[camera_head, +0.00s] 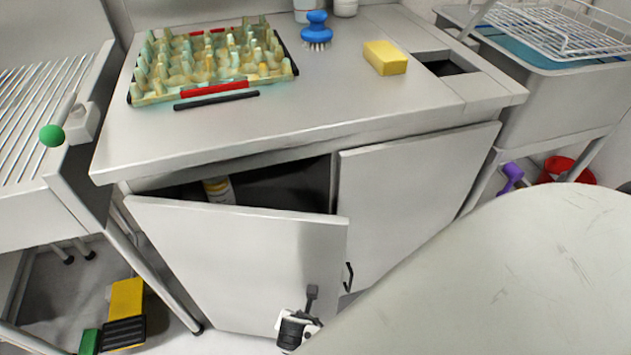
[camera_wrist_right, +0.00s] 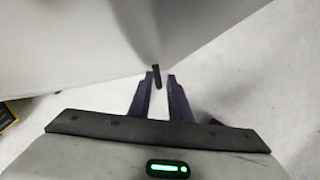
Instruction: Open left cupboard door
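The left cupboard door (camera_head: 235,262) stands ajar. Its right edge is swung out from the cabinet, and a dark interior shows above it. The right cupboard door (camera_head: 415,195) looks shut, with a black handle (camera_head: 348,277) at its lower left. My right gripper (camera_head: 298,325) is low in front of the left door's free edge, partly hidden by a large pale surface. In the right wrist view its two dark fingers (camera_wrist_right: 160,80) are apart. A black door handle (camera_wrist_right: 156,77) shows between the tips, nearer the left finger. Contact is unclear. My left gripper is not in view.
A bottle (camera_head: 219,190) stands inside the cupboard. A yellow and black object (camera_head: 125,312) lies at the lower left. Floor left of the door is partly clear.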

